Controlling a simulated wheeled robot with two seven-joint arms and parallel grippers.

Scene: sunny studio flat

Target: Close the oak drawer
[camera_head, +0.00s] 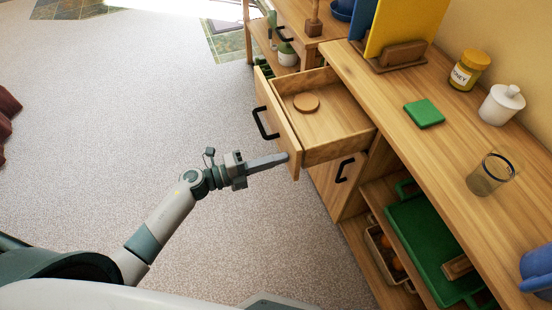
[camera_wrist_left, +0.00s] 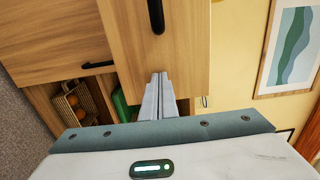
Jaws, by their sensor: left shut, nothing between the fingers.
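The oak drawer (camera_head: 338,120) is pulled out of the cabinet in the head view, with a round wooden disc (camera_head: 306,102) lying inside. Its front panel has a black handle (camera_head: 265,124). My left gripper (camera_head: 284,158) is shut and empty, its fingertips at the near lower end of the drawer front; whether they touch it is not clear. In the left wrist view the shut fingers (camera_wrist_left: 160,80) point at the drawer front (camera_wrist_left: 182,60), below the black handle (camera_wrist_left: 156,16). My right gripper is not in view.
A cupboard door with a black handle (camera_head: 345,171) is below the drawer. A green tray (camera_head: 420,245) stands on the open shelf.

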